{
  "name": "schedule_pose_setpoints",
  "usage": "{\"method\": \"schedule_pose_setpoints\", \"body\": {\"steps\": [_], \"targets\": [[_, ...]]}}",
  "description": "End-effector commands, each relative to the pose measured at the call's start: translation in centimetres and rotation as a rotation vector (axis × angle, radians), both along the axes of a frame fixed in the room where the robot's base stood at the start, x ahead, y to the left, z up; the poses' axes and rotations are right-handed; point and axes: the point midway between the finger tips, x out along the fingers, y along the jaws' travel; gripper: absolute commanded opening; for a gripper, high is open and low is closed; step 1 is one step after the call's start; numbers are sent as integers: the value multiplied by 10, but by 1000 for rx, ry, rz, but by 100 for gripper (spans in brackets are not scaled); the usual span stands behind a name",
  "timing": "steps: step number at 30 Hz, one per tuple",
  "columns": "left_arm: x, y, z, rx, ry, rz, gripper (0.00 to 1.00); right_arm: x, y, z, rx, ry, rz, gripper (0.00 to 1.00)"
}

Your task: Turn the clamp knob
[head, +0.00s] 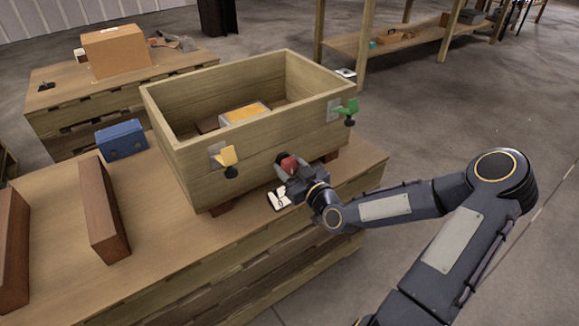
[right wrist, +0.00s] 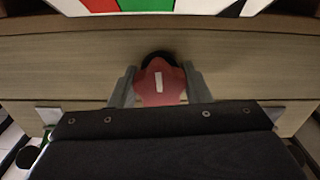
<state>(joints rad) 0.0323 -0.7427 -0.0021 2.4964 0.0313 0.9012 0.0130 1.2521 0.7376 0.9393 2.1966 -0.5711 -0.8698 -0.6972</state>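A wooden crate (head: 262,147) stands on the near bench. On its front wall is a red clamp knob (head: 289,163). In the right wrist view the red knob (right wrist: 160,86) has a white mark that stands nearly upright, and a dark round part behind it. My right gripper (right wrist: 160,88) has one grey finger on each side of the knob, with no clear gap. In the head view the right gripper (head: 287,171) is at the crate's front, its fingers partly hidden by the wrist. My left gripper is not in view.
A yellow clamp (head: 228,156) and a green clamp (head: 347,107) sit on the crate's walls. A blue box (head: 121,140) and a long brown block (head: 101,211) are to the left. A white card (head: 278,199) lies under my right wrist.

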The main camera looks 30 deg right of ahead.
Motion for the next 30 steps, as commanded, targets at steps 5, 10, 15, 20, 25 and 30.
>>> {"method": "schedule_pose_setpoints", "body": {"steps": [5,10,15,20,25,30], "targets": [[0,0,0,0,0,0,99,0,0,0,0,0,0,20],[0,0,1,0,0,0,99,0,0,0,14,1,0,20],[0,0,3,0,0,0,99,0,0,0,68,5,0,20],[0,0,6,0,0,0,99,0,0,1,169,13,-1,20],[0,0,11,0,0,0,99,0,1,1,317,26,0,20],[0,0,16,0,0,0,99,-1,1,1,478,39,0,20]]}}
